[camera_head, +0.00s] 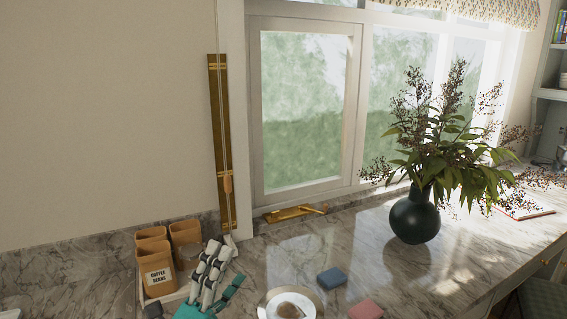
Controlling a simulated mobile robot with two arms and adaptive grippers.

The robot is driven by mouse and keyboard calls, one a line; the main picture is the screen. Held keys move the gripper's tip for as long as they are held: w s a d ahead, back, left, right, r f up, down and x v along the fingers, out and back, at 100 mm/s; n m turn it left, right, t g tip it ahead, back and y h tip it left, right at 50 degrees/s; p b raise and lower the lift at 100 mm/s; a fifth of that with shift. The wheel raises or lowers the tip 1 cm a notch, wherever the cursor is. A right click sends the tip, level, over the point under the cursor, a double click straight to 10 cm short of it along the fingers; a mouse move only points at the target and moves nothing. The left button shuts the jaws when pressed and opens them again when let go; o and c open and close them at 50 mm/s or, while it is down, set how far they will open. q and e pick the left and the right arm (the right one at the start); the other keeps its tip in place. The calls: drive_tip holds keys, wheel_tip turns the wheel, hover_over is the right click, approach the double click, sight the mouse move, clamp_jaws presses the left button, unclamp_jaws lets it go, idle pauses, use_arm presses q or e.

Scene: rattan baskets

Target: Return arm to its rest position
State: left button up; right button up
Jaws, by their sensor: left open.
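My left gripper (219,262) shows at the bottom, left of centre, with a teal body and white-and-dark fingers pointing up and away over the counter. It is open, and I see nothing held between its fingers. In the picture it overlaps the right side of a light tray (168,297) with brown coffee bags, so part of the tray is hidden. I cannot tell whether it touches the tray. My right gripper is not in view.
A bag labelled "COFFEE BEANS" (158,277) stands among other bags. A plate (274,298), a blue block (332,278) and a pink block (366,309) lie right of the gripper. A dark green vase (414,220) with branches stands farther right. The marble counter between is clear.

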use_arm(q)
drive_tip(key=s+a+f+n+g+y, duration=0.3)
drive_tip(key=a+f+n+y, duration=0.3)
drive_tip(key=f+n, duration=0.35)
drive_tip(key=s+a+f+n+g+y, duration=0.35)
drive_tip(key=a+f+n+y, duration=0.25)
drive_tip(key=f+n, duration=0.3)
drive_tip(key=s+d+f+n+g+h, duration=0.1)
drive_tip(key=s+f+n+g, duration=0.1)
drive_tip(key=s+f+g, duration=0.6)
drive_tip(key=s+f+n+g, duration=0.25)
drive_tip(key=s+f, duration=0.35)
drive_tip(key=s, duration=0.5)
wheel_tip(320, 180, down, 32)
drive_tip(key=s+g+b, duration=0.1)
drive_tip(key=s+b, duration=0.1)
drive_tip(key=b, duration=0.4)
drive_tip(key=s+a+f+g+b, duration=0.1)
drive_tip(key=s+a+f+b, duration=0.2)
drive_tip(key=s+f, duration=1.3)
wheel_tip(320, 180, down, 4)
drive_tip(key=shift+s+r+m+b, duration=0.2)
drive_tip(key=shift+m+b, duration=0.1)
drive_tip(key=shift+b, duration=0.2)
